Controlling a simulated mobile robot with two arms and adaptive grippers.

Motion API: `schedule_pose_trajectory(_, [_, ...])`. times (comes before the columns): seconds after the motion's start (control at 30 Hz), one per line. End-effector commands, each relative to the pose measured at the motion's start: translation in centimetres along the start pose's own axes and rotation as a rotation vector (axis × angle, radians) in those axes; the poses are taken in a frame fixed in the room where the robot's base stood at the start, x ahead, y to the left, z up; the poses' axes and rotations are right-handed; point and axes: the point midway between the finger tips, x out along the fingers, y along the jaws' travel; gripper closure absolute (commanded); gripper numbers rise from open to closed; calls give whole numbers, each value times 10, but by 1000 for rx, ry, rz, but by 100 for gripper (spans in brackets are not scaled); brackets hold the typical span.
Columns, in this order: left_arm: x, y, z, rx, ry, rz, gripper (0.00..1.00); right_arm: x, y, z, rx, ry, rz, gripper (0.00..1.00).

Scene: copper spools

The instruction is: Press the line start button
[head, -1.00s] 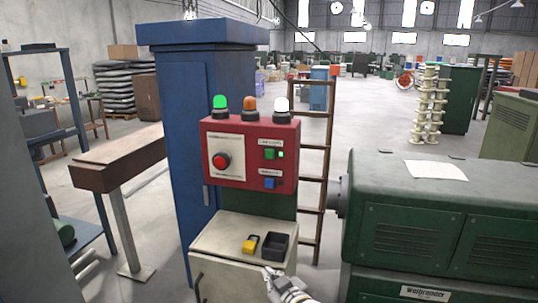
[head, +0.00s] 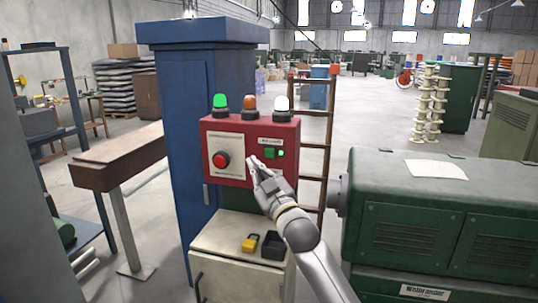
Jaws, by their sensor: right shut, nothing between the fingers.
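A red control box (head: 209,131) is mounted in front of a tall blue cabinet. A round red button (head: 221,159) sits on a pale plate at the left. My right gripper (head: 252,161) is shut and empty, its tip in front of the box just left of and slightly below the green button. I cannot tell whether it touches the box. The blue button seen earlier is hidden behind my gripper. My left gripper is not in view.
Green, orange and white lamps (head: 249,104) stand on the box. Below is a cream cabinet (head: 215,235) with a yellow padlock (head: 250,243) and black tray (head: 273,246). A green machine (head: 430,220) stands right, a ladder (head: 317,130) behind.

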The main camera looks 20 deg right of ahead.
Motion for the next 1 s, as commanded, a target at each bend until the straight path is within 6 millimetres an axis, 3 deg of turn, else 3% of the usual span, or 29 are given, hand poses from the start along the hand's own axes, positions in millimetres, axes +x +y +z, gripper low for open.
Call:
schedule_pose_trajectory(0.27, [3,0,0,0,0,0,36,4,3,4,0,-2,-1,100])
schedule_pose_trajectory(0.8, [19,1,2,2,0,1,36,52,37,38,-2,-1,-1,100])
schedule_pose_trajectory(1.0, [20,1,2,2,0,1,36,60,44,45,1,-2,0,100])
